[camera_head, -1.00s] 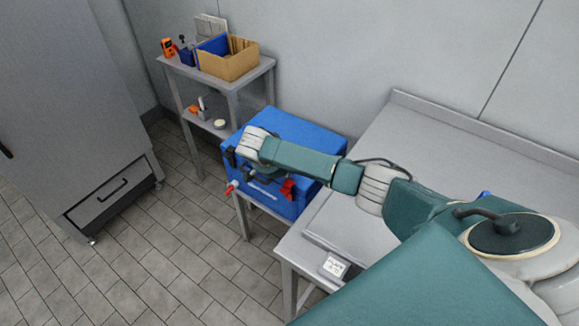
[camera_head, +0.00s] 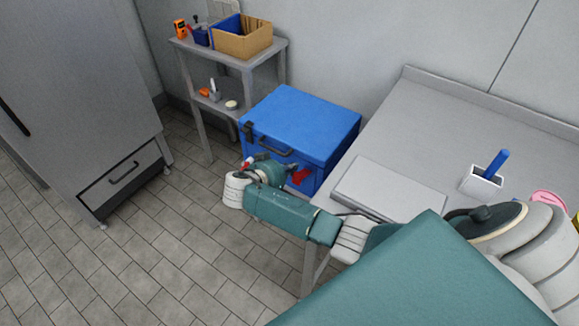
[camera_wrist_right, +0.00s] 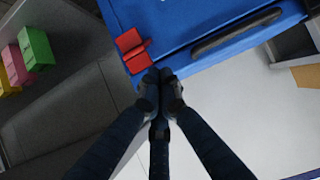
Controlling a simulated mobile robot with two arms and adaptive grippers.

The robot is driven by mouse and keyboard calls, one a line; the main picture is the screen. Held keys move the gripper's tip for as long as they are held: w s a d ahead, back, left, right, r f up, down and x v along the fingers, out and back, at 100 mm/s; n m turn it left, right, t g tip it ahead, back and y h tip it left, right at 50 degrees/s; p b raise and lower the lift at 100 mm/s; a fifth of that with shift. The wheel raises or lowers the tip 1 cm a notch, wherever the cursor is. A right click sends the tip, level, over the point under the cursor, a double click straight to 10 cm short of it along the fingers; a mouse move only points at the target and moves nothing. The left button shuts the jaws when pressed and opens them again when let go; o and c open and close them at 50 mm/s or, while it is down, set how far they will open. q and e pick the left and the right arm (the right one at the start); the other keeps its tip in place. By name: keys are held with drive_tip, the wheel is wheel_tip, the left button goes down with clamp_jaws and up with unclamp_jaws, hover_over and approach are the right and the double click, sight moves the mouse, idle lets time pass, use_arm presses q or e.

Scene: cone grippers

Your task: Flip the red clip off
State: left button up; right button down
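The blue box (camera_head: 303,117) stands beside the worktable with its lid down. The red clip (camera_head: 300,176) is at the right of its front face. My left gripper is out of view.
A black handle (camera_head: 276,150) and a dark latch (camera_head: 247,131) are on the box front. Another red part (camera_head: 247,162) shows beside my wrist. The worktable (camera_head: 440,135) is at the right, a small shelf (camera_head: 265,60) behind. Tiled floor in front is clear.

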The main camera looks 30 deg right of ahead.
drive_tip(key=shift+d+r, duration=0.1)
drive_tip(key=shift+d, duration=0.2)
drive_tip(key=shift+w+d, duration=0.1)
drive_tip(key=shift+d, duration=0.2)
drive_tip(key=shift+w+d+f+b, duration=0.2)
drive_tip(key=shift+d+f+b, duration=0.1)
drive_tip(key=shift+b, duration=0.15)
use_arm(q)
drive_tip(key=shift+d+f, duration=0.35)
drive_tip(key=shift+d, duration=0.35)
use_arm(e)
drive_tip(key=shift+d, duration=0.1)
